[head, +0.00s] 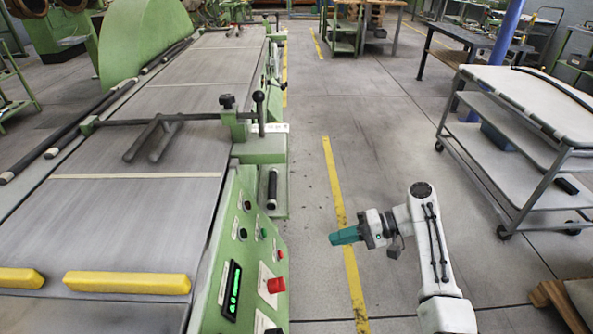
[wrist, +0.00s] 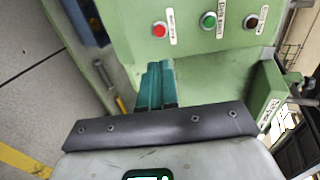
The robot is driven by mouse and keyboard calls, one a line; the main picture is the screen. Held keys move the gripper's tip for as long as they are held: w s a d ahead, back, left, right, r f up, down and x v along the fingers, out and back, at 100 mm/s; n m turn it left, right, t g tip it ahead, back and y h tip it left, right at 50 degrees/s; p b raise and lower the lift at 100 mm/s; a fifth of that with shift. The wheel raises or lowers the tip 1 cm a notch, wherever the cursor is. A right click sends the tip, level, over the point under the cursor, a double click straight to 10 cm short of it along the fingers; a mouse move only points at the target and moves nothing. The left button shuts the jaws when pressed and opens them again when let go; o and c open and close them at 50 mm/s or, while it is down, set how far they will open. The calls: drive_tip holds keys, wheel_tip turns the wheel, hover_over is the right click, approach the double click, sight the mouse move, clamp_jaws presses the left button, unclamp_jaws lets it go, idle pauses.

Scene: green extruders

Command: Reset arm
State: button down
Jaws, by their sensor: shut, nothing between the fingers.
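My gripper (head: 345,236) shows in the head view as teal fingers at the end of my white arm. It points left toward the green machine and hangs over the floor near the yellow line. In the wrist view my gripper (wrist: 156,68) shows as two teal fingers side by side, shut and with nothing between them. The fingers point toward the green machine panel (wrist: 200,75), apart from it in the head view. My arm (head: 430,240) is bent, with its elbow raised and the forearm reaching left.
The green machine's control panel (head: 237,265) with a red button (head: 276,285) stands to the left. Yellow bars (head: 127,283) lie on its bed. A shelved cart (head: 530,110) stands at right, and a wooden pallet (head: 560,300) lies lower right. The aisle floor (head: 375,130) ahead is clear.

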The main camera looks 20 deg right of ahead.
drive_tip(key=s+a+f+n+g+h+p, duration=0.1)
drive_tip(key=s+a+f+h+p, duration=0.2)
drive_tip(key=s, duration=0.5)
drive_tip(key=s+a+f+n+g+h+p, duration=0.1)
drive_tip(key=s+f+g+h, duration=0.15)
drive_tip(key=s+f, duration=0.45)
drive_tip(key=s+d+r+h+p, duration=0.1)
drive_tip(key=s+r+h, duration=0.1)
drive_tip(key=s, duration=0.5)
drive_tip(key=s+d+r+h+p, duration=0.1)
drive_tip(key=s+r+h, duration=0.2)
drive_tip(key=s+r, duration=0.2)
drive_tip(key=s+d+r+n+h+p, duration=0.1)
drive_tip(key=s+r, duration=0.3)
drive_tip(key=s, duration=0.5)
drive_tip(key=shift+d+h+p, duration=0.5)
drive_tip(key=shift+h, duration=0.35)
drive_tip(key=shift+r, duration=0.1)
